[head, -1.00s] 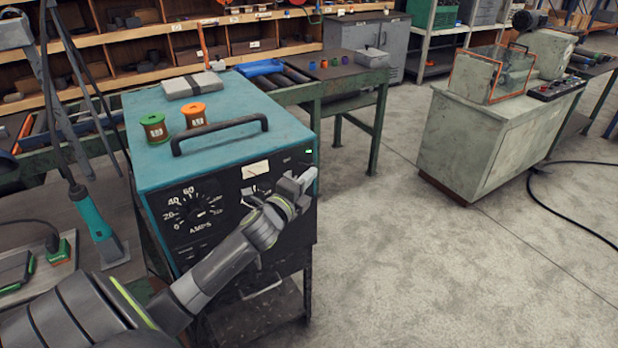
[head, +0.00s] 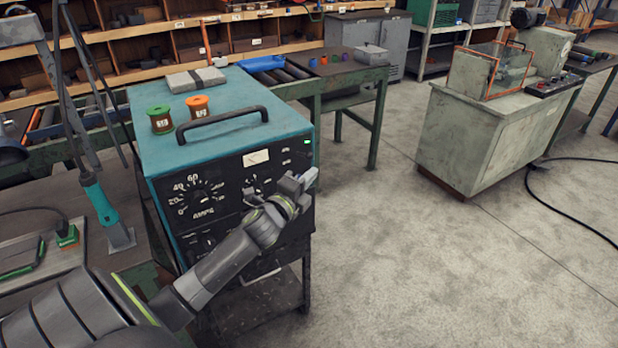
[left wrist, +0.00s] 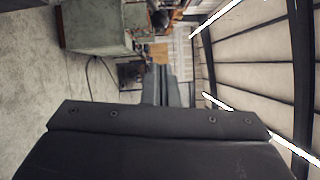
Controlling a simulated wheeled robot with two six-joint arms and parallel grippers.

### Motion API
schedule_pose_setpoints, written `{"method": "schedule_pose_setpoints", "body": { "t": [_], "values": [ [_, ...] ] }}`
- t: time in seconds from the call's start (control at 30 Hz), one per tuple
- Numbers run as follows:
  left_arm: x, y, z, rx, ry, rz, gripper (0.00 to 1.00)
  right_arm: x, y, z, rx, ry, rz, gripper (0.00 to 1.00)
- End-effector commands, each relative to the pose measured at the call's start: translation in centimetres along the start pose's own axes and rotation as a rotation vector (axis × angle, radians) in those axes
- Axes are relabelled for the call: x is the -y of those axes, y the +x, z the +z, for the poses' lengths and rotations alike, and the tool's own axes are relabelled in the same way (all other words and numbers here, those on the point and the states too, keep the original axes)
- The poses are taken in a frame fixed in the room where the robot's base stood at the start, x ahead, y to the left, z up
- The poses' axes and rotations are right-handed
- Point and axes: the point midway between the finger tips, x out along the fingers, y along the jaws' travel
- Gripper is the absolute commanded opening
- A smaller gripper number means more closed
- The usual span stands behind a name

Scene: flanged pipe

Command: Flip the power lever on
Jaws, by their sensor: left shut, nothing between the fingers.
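The teal power unit (head: 225,115) stands left of centre in the head view, with a black front panel (head: 205,225) carrying an amps dial (head: 203,196). A small green light (head: 307,141) glows at the panel's upper right. My left gripper (head: 306,180) is shut and empty, in front of the panel's right side. I cannot tell whether it touches the panel. I cannot make out the power lever; the gripper and wrist cover part of the panel there. The left wrist view shows a dark body across its lower half, without the lever. My right gripper is not in view.
A workbench (head: 45,215) lies left. A pale machine cabinet (head: 490,130) stands right, with open floor (head: 430,260) between.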

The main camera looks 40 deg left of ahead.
Motion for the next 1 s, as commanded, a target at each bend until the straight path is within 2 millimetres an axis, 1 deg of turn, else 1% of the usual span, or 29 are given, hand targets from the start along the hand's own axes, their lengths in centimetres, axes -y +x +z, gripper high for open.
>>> {"method": "schedule_pose_setpoints", "body": {
  "t": [0.1, 0.23, 0.33, 0.5, 0.6, 0.7, 0.8, 1.0],
  "values": [
    [-0.3, -1.5, 0.0, 0.000, 0.001, 0.001, 0.00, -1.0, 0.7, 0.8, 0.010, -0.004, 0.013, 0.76],
    [-0.4, -3.0, 0.0, -0.001, 0.002, 0.001, 0.00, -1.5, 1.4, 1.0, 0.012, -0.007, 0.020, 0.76],
    [-0.5, -4.5, 0.0, -0.001, 0.004, 0.001, 0.00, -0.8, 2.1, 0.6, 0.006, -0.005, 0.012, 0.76],
    [-0.6, -7.3, 0.0, -0.001, 0.003, 0.002, 0.00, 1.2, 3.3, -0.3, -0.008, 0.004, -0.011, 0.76],
    [-0.6, -8.6, 0.0, -0.001, 0.003, 0.001, 0.00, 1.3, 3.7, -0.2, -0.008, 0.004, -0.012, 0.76],
    [-0.5, -9.4, 0.0, 0.000, 0.002, 0.001, 0.00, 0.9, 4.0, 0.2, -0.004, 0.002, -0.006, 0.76],
    [-0.4, -9.9, 0.0, 0.000, 0.001, 0.001, 0.00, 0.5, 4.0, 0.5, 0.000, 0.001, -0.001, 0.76],
    [-0.3, -10.0, 0.0, 0.000, 0.000, 0.000, 0.00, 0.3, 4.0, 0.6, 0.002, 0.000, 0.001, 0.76]
  ]
}}
